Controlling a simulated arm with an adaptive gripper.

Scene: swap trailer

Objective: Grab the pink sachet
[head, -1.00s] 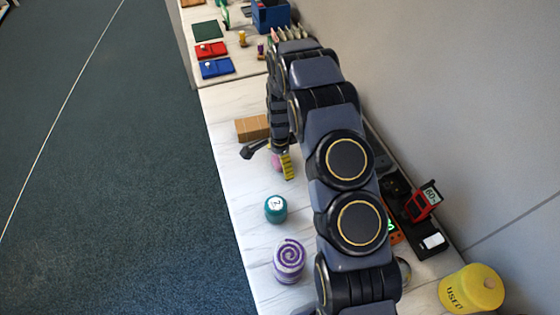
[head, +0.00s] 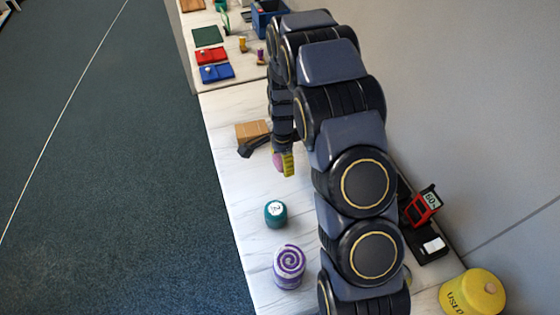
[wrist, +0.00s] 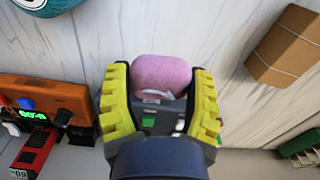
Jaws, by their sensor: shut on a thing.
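The pink sachet (wrist: 161,74) sits between the two yellow fingers of my gripper (wrist: 160,95) in the wrist view. It is a rounded pink piece, and its lower part is hidden by a grey part with a small label. In the head view, the pink sachet (head: 278,160) shows as a small pink patch beside a yellow finger of my gripper (head: 284,164), over the pale table. My gripper is shut on it. Whether the sachet touches the table is hard to tell.
A brown box (head: 252,132) stands close to my gripper. A teal jar (head: 276,213) and a purple swirl jar (head: 289,266) stand nearer on the table. A red scale-like device (head: 424,204) and a yellow canister (head: 473,294) are at the right. Bare table lies left of the teal jar.

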